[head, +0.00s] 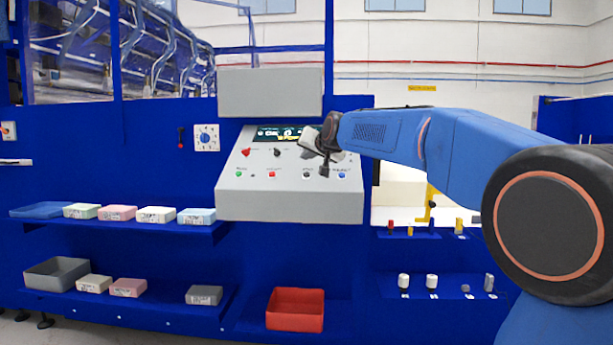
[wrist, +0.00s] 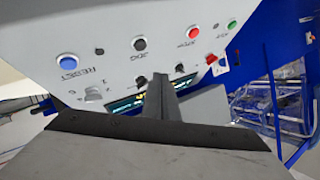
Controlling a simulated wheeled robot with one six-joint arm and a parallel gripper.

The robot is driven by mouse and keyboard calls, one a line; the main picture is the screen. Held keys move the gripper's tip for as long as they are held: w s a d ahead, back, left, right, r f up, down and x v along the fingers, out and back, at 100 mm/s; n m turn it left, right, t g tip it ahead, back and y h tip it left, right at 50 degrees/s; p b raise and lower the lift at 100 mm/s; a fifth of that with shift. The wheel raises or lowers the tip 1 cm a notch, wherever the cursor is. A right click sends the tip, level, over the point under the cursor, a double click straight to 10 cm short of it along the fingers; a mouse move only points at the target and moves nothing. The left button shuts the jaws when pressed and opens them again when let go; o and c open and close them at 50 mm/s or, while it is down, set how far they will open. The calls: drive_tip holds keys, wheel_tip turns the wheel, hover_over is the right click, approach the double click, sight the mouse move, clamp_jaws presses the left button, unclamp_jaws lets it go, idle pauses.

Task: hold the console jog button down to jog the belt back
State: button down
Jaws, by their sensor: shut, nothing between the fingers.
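The grey console (head: 285,205) has a sloped face with a row of buttons. The black jog button (head: 307,174) sits between the red button and the blue reset button (head: 342,175). In the wrist view, which is upside down, the jog button (wrist: 139,43) with its JOG label is uncovered, just beyond the fingertips. My gripper (head: 324,172) is shut and empty, pointing down in front of the console face, right of the jog button in the head view. In the wrist view its fingers (wrist: 157,78) end short of the button. No contact shows.
The console also carries a red stop button (wrist: 193,33), a green button (wrist: 232,25), upper knobs and a lit display (head: 285,133). Shelves below hold foam blocks (head: 117,212) and a red bin (head: 295,310). A grey box (head: 270,92) is above the console.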

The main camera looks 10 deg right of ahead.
sight(307, 175)
drive_tip(key=shift+w+d+f, duration=0.1)
drive_tip(key=shift+w+f, duration=0.25)
drive_tip(key=shift+f, duration=0.3)
drive_tip(key=shift+w+d+f, duration=0.15)
drive_tip(key=shift+w+f, duration=0.25)
drive_tip(key=shift+f, duration=0.2)
drive_tip(key=shift+w+d+f, duration=0.1)
drive_tip(key=shift+w+f, duration=0.25)
drive_tip(key=shift+f, duration=0.3)
drive_tip(key=shift+f, duration=0.1)
idle(0.7)
drive_tip(key=shift+w+f, duration=0.2)
drive_tip(key=shift+f, duration=0.05)
